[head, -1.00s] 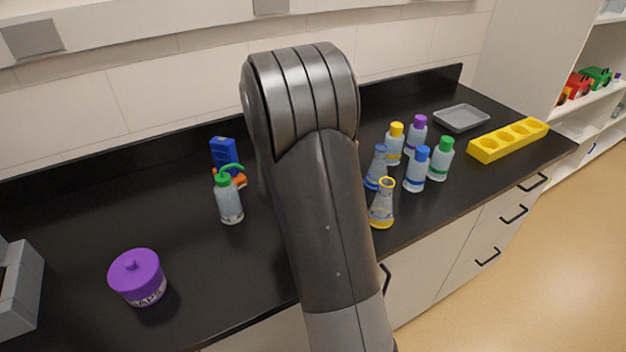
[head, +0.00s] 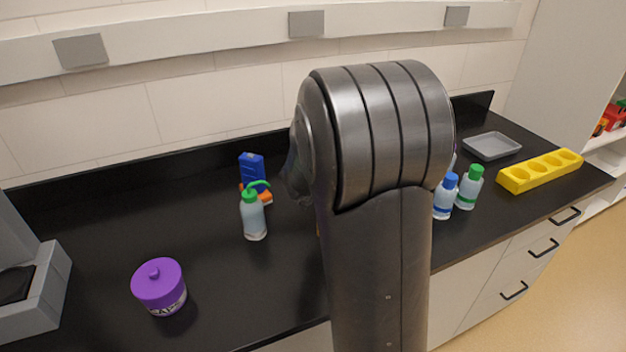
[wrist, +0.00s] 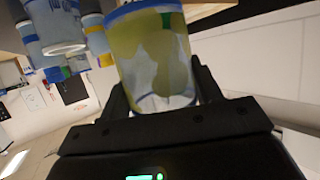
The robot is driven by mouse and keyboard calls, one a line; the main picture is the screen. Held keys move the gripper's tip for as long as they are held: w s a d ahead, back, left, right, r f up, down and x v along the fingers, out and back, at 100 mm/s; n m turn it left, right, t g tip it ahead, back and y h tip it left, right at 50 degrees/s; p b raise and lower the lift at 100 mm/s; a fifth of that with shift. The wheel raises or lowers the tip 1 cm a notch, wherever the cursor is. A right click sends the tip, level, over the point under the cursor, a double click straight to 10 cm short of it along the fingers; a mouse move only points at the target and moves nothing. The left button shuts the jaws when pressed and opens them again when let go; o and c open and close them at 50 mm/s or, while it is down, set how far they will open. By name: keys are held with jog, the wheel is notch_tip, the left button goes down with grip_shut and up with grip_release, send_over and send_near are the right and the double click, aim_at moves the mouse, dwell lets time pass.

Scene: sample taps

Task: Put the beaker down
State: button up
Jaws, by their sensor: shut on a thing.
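The beaker (wrist: 152,60) is clear glass with a blue rim and fills the upper middle of the wrist view. My gripper (wrist: 158,82) has one dark finger on each side of it and is shut on it. Yellow and green show on or through the glass. In the head view my own arm hides the gripper and the beaker. I cannot tell whether the beaker touches the black counter (head: 225,290).
A green-topped wash bottle (head: 254,218), a blue-and-orange item (head: 252,170) and a purple jar (head: 160,285) stand left of my arm. To the right are blue-capped (head: 445,198) and green-capped (head: 469,188) bottles, a grey tray (head: 491,147) and a yellow rack (head: 540,172).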

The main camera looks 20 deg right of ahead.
notch_tip(320, 180, up, 8)
jog(key=f, duration=0.1)
jog(key=w+a+n+t+y, duration=0.3)
jog(key=w+a+n, duration=0.1)
jog(key=w+a, duration=0.95)
jog(key=w+a+n+t+y, duration=0.1)
jog(key=w+a+n+y, duration=0.2)
jog(key=a, duration=1.2)
jog(key=w+a+n+t+y, duration=0.2)
jog(key=w+a+y, duration=0.1)
jog(key=a, duration=1.1)
jog(key=shift+w+a+f, duration=0.3)
jog(key=shift+a+f, duration=1.65)
jog(key=shift+f, duration=0.7)
jog(key=shift+w+a+f, duration=0.25)
jog(key=shift+a+f, duration=1.75)
jog(key=shift+f, duration=0.6)
jog(key=shift+w+a+f, duration=0.3)
jog(key=shift+a+f, duration=1.65)
jog(key=shift+f, duration=0.7)
jog(key=shift+f, duration=0.15)
jog(key=o, duration=1)
